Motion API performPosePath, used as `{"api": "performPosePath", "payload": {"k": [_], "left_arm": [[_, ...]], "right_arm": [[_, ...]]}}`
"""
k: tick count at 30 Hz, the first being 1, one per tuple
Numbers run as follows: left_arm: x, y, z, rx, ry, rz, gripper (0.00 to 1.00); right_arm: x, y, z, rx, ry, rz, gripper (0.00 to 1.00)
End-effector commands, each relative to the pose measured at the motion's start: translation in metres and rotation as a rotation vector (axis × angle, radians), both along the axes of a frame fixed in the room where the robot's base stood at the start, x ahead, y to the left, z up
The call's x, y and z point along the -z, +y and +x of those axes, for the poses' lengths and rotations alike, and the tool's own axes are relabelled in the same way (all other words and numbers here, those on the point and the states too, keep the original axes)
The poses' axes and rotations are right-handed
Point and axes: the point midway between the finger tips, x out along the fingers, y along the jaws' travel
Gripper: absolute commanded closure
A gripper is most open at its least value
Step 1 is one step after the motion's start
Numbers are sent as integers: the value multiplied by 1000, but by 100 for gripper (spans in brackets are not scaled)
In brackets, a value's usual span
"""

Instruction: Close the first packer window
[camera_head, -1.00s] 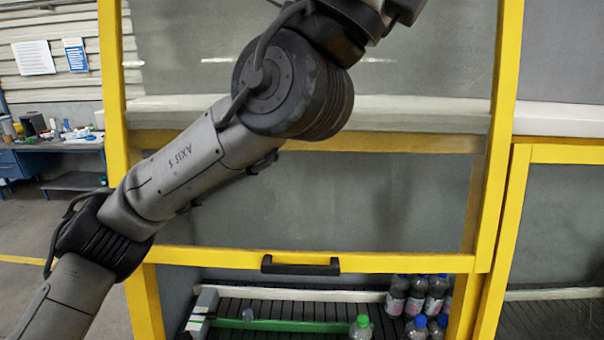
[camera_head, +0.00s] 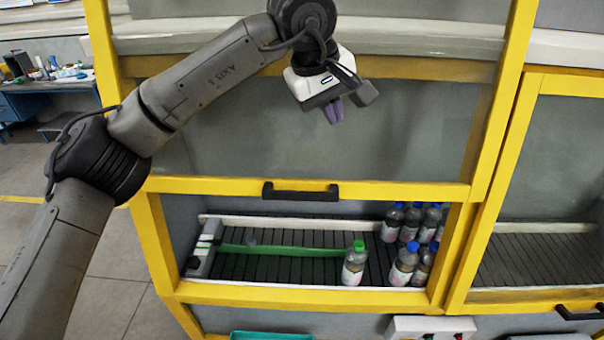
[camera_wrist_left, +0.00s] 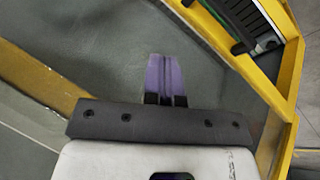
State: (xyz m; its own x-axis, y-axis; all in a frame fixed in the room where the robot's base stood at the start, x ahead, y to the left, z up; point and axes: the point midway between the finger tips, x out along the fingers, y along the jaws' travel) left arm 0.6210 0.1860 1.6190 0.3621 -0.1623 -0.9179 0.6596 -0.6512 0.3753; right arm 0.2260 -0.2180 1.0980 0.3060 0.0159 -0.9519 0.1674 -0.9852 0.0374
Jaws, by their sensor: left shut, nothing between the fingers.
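The first packer window (camera_head: 320,130) is a clear pane in a yellow frame. Its yellow bottom bar carries a black handle (camera_head: 300,191) in the head view. The window is partly raised, with an open gap below it showing the packer inside. My left gripper (camera_head: 334,113) has purple fingers pressed together and nothing between them. It is in front of the pane, above and slightly right of the handle, apart from it. The wrist view shows the shut fingers (camera_wrist_left: 164,80) over the grey pane, with part of the yellow frame (camera_wrist_left: 230,48) at upper right. My right gripper is not in view.
Inside the gap are a slatted conveyor (camera_head: 300,268), a green bar (camera_head: 280,250), a green-capped bottle (camera_head: 354,264) and several blue-capped bottles (camera_head: 404,264). A second yellow-framed window (camera_head: 560,160) stands at right. A workbench (camera_head: 50,100) is at far left.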

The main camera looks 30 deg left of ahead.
Motion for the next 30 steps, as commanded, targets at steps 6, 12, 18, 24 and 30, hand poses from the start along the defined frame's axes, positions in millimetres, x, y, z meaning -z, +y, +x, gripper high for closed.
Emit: {"api": "performPosePath", "payload": {"k": [6,12,18,24,30], "left_arm": [[10,36,-29,200,176,287,100],[12,39,-33,328,192,338,100],[31,40,-29,347,193,342,100],[67,43,-24,346,194,341,100],[102,46,-17,344,193,341,100]], "right_arm": [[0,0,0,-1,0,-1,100],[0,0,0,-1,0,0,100],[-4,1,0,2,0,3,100],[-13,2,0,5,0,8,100],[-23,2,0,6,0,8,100]]}}
